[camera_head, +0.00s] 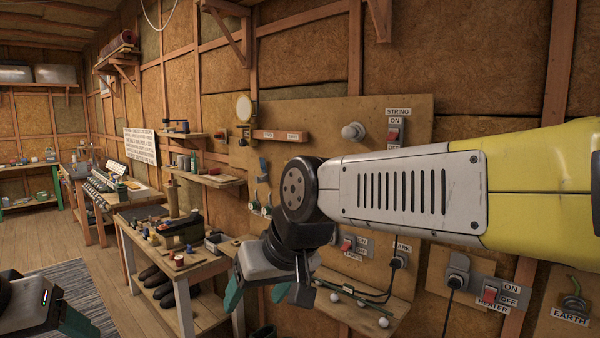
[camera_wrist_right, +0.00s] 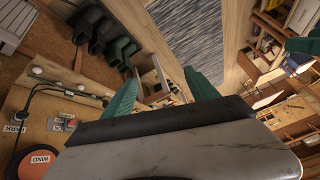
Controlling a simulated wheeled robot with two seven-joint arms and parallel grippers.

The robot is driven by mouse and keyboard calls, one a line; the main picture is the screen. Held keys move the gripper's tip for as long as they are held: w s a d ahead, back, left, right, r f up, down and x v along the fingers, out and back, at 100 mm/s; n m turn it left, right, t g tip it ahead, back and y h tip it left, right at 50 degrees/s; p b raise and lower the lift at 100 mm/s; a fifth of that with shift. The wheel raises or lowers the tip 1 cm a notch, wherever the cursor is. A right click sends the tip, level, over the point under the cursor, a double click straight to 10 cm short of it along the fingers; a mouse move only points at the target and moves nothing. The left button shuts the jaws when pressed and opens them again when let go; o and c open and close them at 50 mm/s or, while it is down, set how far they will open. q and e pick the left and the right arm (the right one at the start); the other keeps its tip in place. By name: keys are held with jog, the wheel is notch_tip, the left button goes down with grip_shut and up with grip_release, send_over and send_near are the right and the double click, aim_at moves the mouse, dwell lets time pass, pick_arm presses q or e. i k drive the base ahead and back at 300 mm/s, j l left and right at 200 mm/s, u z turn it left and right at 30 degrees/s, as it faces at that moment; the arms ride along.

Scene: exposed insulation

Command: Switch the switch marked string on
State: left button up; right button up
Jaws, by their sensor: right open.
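The switch marked string (camera_head: 393,133) is a red rocker on a light plate, high on the wooden wall panel (camera_head: 350,108). Its STRING and ON labels are above it and an OFF label is below. I cannot tell its rocker position. My right gripper (camera_head: 257,292) is open and empty, pointing down, well below and left of the switch. Its teal fingers (camera_wrist_right: 162,95) stand apart in the wrist view, where I cannot make out the string switch. My left gripper (camera_head: 72,324) shows only partly at the lower left corner, with its fingers cut off.
Other switches share the wall, including a red one (camera_head: 347,245) low on the panel and the heater switch (camera_head: 489,294). A round bulb (camera_head: 353,131) sits left of the string switch. My right forearm passes just below it. A workbench (camera_head: 180,262) with tools stands left.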

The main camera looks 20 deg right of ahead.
aim_at(394, 132)
jog(key=z, duration=1.5)
